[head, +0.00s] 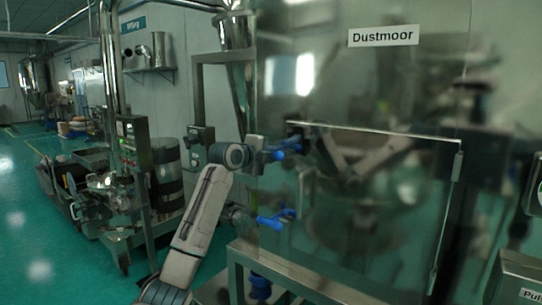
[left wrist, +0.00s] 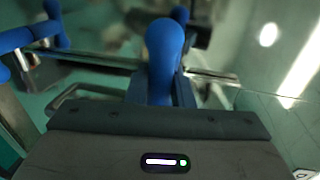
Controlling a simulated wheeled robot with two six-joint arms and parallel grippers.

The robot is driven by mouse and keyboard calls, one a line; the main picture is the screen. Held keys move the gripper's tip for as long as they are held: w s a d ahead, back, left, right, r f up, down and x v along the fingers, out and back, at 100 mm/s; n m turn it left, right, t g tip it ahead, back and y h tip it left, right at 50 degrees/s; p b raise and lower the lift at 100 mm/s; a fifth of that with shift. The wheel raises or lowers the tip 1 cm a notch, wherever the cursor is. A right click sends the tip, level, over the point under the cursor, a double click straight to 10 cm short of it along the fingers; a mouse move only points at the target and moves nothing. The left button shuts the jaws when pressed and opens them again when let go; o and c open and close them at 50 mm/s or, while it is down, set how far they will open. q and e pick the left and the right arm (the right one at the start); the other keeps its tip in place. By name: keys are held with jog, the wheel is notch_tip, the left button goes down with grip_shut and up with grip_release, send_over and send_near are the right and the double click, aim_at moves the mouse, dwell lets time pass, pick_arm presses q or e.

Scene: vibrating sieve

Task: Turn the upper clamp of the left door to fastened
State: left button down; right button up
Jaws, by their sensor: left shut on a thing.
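The left door (head: 375,215) is a clear panel with a metal edge. Its upper clamp (head: 289,146) has a blue handle that points right and slightly up in the head view. The lower clamp (head: 277,217), also blue, sits below it. My left gripper (head: 264,153) is at the upper clamp, shut on its blue handle. In the left wrist view the blue handle (left wrist: 165,55) stands up just beyond the gripper body. My right gripper is not in view.
A "Dustmoor" sign (head: 383,36) is on the clear enclosure above the door. A metal frame (head: 285,272) runs below the door. A machine with a dark drum (head: 166,172) stands at the left. Green floor (head: 25,230) is open at the far left.

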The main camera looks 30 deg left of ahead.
pick_arm(q)
jog(key=c, duration=1.3)
grip_release()
jog(key=shift+s, duration=0.25)
jog(key=b+v, duration=0.5)
jog(key=v, duration=0.5)
jog(key=shift+s, duration=0.15)
